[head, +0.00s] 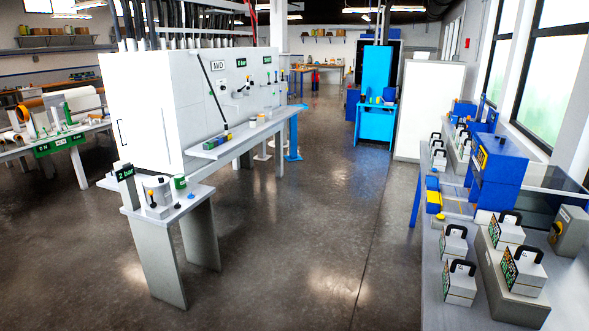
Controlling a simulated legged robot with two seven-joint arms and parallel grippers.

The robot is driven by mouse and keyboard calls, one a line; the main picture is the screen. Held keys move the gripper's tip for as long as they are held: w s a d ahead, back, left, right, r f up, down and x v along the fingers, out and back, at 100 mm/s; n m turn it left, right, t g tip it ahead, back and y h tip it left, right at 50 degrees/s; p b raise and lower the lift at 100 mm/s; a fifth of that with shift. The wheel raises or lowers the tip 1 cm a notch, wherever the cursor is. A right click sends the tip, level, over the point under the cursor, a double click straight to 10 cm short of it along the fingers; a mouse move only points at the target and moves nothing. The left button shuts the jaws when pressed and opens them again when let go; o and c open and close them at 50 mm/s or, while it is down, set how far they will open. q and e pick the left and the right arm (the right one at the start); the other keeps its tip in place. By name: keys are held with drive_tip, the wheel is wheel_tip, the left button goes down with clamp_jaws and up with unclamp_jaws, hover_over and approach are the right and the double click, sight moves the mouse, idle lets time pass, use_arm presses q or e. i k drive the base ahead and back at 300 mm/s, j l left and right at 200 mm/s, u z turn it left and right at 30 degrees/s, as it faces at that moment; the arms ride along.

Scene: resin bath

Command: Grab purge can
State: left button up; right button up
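Neither of my grippers shows in the head view. I cannot tell for certain which thing is the purge can. A small green and white can (180,183) stands on a small grey side table (197,195) at the front left. A dark sign reading "2 bar" (125,173) stands at the table's left. Nothing is touching the can that I can see.
A large white cabinet (160,95) stands behind the small table. On the right, a long bench (450,310) holds several white boxes with black handles (459,283) and a blue unit (497,170). The grey floor (310,220) between them is clear.

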sight(268, 109)
drive_tip(key=i+l+u, duration=0.2)
drive_tip(key=i, duration=5.45)
drive_tip(key=i+u, duration=0.1)
drive_tip(key=i, duration=0.45)
drive_tip(key=i+l+u, duration=0.15)
drive_tip(key=i, duration=0.35)
